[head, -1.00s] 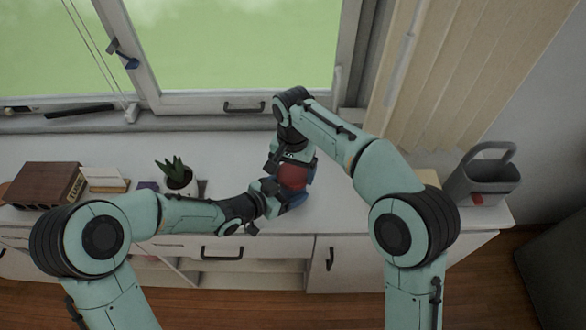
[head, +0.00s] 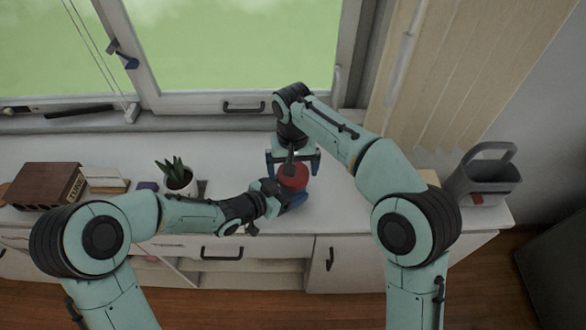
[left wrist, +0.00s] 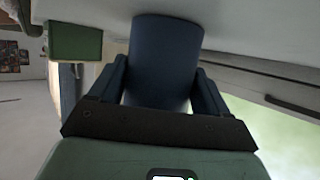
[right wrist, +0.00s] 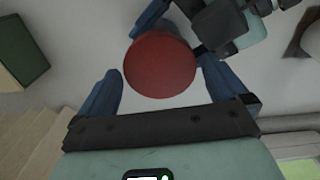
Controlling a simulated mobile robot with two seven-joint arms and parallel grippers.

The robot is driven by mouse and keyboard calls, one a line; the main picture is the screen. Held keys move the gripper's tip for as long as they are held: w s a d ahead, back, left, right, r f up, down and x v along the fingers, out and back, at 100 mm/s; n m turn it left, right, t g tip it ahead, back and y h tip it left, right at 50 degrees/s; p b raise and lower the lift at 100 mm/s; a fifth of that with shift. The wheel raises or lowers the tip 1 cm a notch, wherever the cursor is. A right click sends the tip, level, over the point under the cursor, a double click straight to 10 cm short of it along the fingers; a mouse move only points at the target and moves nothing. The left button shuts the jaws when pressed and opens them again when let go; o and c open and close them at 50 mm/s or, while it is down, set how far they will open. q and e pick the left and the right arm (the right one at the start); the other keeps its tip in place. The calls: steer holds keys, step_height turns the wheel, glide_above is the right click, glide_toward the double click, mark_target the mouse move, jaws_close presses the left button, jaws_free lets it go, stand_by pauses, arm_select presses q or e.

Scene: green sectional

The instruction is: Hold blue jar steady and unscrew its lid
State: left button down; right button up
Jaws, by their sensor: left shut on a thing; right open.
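The dark blue jar (left wrist: 167,58) stands on the white counter between the fingers of my left gripper (left wrist: 162,78), which is shut on its side. In the head view my left gripper (head: 279,196) comes in from the left. The round red lid (head: 293,177) sits on top of the jar; it also shows in the right wrist view (right wrist: 160,65). The left wrist view does not show the lid. My right gripper (right wrist: 158,78) is open above the lid, its blue fingers spread on either side with visible gaps. I cannot judge their height relative to the lid.
A grey handled caddy (head: 484,180) stands at the right end. A green-sided box (right wrist: 20,58) is beside my right arm. The window is behind.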

step_height(320, 180, up, 4)
steer(key=shift+f, duration=0.15)
step_height(320, 180, up, 3)
steer(key=m, duration=0.5)
steer(key=shift+m, duration=0.3)
step_height(320, 180, down, 8)
steer(key=shift+r, duration=0.2)
steer(key=shift+c, duration=0.3)
steer(key=c, duration=0.8)
steer(key=n, duration=0.3)
